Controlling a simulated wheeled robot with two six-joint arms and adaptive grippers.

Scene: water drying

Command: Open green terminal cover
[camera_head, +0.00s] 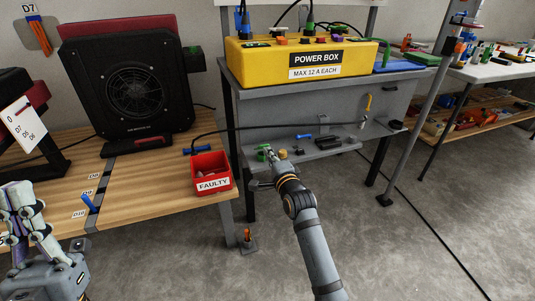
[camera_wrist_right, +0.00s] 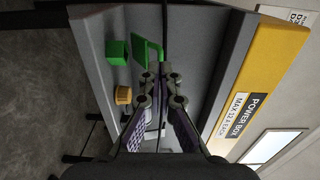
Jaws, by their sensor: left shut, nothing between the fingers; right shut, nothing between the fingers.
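The green terminal (camera_head: 264,149) is on the grey shelf under the power box, at the tip of my right arm. In the right wrist view a green block (camera_wrist_right: 117,52) and a thin green flap (camera_wrist_right: 140,49), likely the cover, sit side by side. The flap appears tilted away from the grey surface. My right gripper (camera_wrist_right: 164,70) is shut and empty, with its fingertips at the flap's edge; I cannot tell if they touch. It also shows in the head view (camera_head: 267,153). My left gripper (camera_head: 20,190) is shut and empty over the wooden table at lower left.
A yellow power box (camera_head: 300,61) stands above the shelf (camera_head: 325,151). An orange knob (camera_wrist_right: 123,95) is near the green block. A black cable (camera_head: 290,127) crosses in front of the shelf. A red FAULTY bin (camera_head: 212,184) and black fan (camera_head: 135,90) are on the table.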

